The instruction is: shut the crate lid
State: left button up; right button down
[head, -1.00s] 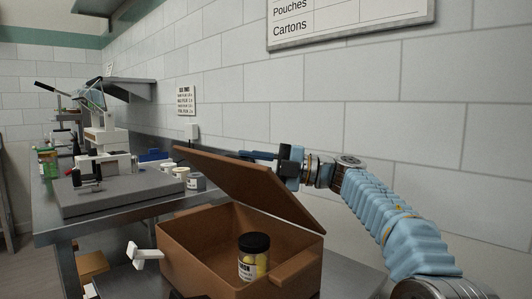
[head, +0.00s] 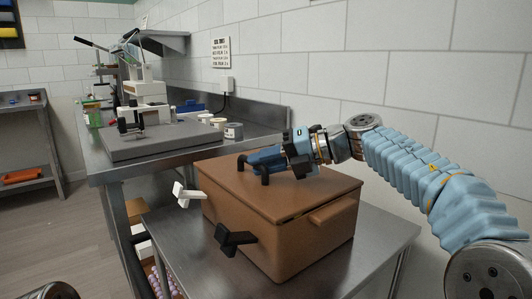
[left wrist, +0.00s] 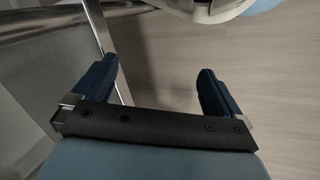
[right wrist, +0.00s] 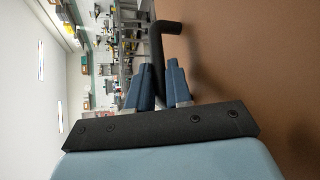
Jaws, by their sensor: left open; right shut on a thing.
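The brown crate (head: 272,238) stands on a metal table. Its lid (head: 235,185) lies down over the top, nearly flat, with a thin dark line under its front right edge; I cannot tell if it is fully seated. My right gripper (head: 256,160) is over the lid, shut on the black lid handle, which also shows in the right wrist view (right wrist: 158,45). My left gripper (left wrist: 158,88) is open and empty in the left wrist view, over floor and metal table legs. The inside of the crate is hidden.
A steel bench (head: 160,150) with a press (head: 145,100) and several tubs stands behind to the left. The small table (head: 375,240) is bare right of the crate.

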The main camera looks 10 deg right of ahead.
jog(key=shift+s+a+f, duration=0.1)
jog(key=shift+a+f, duration=0.05)
jog(key=shift+f, duration=0.3)
jog(key=c, duration=1.4)
grip_release()
notch_tip(320, 180, up, 4)
jog(key=p, duration=0.1)
send_over(326, 186)
jog(key=shift+w+a, duration=0.2)
jog(key=shift+s+d+r, duration=0.15)
jog(key=shift+d+r, duration=0.05)
jog(key=shift+d, duration=0.05)
